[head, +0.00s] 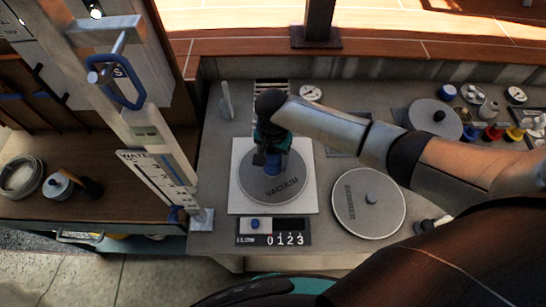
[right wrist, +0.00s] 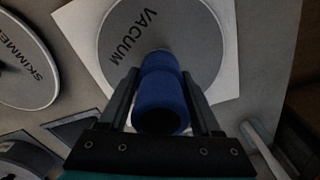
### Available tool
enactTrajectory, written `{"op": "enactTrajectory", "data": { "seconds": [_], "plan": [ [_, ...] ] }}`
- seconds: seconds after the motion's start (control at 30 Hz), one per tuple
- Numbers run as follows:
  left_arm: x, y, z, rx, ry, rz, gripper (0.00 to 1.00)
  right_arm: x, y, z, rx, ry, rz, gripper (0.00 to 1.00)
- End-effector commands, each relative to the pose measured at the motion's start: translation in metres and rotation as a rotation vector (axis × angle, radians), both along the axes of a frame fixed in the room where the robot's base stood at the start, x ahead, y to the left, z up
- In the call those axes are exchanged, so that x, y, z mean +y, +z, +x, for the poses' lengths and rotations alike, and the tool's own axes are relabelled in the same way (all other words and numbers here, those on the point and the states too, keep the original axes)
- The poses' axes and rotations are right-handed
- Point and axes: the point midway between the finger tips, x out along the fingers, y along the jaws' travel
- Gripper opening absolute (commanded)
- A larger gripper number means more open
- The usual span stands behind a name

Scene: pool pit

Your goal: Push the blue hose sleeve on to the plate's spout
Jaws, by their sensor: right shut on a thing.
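The round grey plate marked VACUUM (head: 283,192) lies on a white square pad on the counter; it also shows in the right wrist view (right wrist: 120,55). My right gripper (head: 269,160) is over the plate, its fingers pointing down. It is shut on the blue hose sleeve (right wrist: 160,102), which stands between the two fingers; a bit of its blue shows in the head view (head: 273,168). The sleeve's far end is over the plate. The spout is hidden behind the sleeve, so I cannot tell whether they touch. My left gripper is not in view.
A second grey disc, marked SKIMMER (head: 369,203), lies right of the pad. A number panel (head: 273,232) is at the counter's front. A white water gauge post (head: 165,170) stands at left. Gauges and coloured caps (head: 492,132) sit at the back right.

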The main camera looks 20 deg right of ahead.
Motion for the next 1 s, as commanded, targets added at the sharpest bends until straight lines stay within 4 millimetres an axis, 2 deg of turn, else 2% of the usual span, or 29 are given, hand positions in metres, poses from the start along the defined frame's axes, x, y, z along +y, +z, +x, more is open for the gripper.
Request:
{"op": "enactTrajectory", "data": {
  "seconds": [1.0],
  "plan": [
    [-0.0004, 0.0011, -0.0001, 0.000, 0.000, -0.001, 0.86, 0.0004, -0.0064, 0.0005, -0.001, 0.000, 0.000, 0.11]
  ]
}}
